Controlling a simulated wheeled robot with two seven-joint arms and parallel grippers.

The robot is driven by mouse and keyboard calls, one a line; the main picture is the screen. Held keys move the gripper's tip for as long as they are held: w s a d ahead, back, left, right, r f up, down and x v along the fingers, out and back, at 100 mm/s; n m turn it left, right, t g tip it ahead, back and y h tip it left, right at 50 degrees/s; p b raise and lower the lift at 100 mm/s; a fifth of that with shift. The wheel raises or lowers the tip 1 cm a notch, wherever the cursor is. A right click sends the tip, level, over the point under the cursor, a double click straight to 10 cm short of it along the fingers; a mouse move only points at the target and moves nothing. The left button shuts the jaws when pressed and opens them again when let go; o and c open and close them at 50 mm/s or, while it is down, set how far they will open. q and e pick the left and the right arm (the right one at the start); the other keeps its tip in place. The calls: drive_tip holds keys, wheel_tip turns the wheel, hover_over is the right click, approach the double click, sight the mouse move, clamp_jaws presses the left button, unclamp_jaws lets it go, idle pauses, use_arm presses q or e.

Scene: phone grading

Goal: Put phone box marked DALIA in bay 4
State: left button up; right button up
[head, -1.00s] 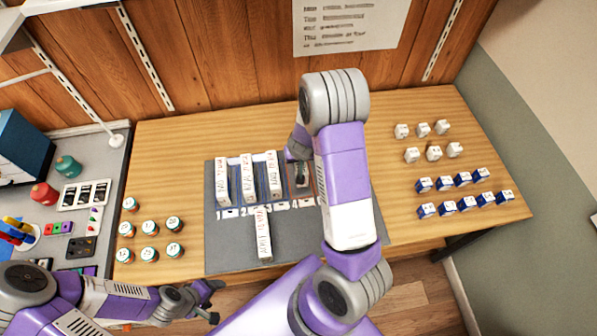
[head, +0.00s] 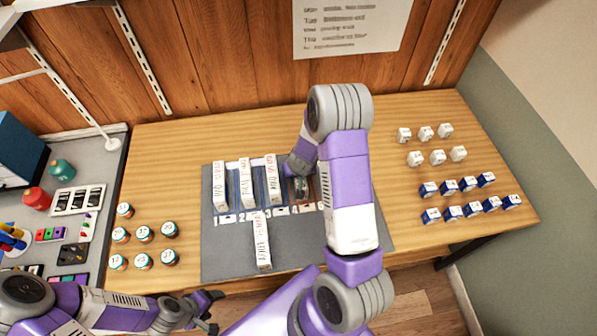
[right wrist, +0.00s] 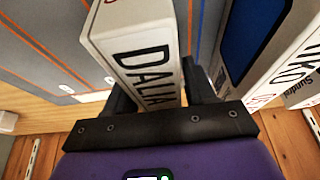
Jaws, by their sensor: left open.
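The white phone box marked DALIA (right wrist: 145,55) fills the space between the two dark fingers of my right gripper (right wrist: 165,98) in the right wrist view. The fingers appear closed on its sides. In the head view my right gripper (head: 300,172) is at bay 4 on the grey sorting mat (head: 225,258), just right of the box in bay 3; my arm hides most of it. Whether the box's lower end touches the mat is hidden. My left gripper (head: 212,310) is open and empty at the front edge, lower left.
White boxes stand in bay 1 (head: 220,188), bay 2 (head: 246,183) and bay 3 (head: 272,180). Another box (head: 262,240) lies in front of them. Several jars (head: 143,233) are at left, small white and blue boxes (head: 430,189) at right. The box marked NIKO (right wrist: 270,50) is close beside my right gripper.

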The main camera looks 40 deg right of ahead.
drive_tip(key=shift+o, duration=0.9)
drive_tip(key=shift+r, duration=0.15)
drive_tip(key=p+v, duration=0.5)
drive_tip(key=v, duration=0.7)
drive_tip(key=shift+p, duration=0.4)
drive_tip(key=shift+s, duration=0.1)
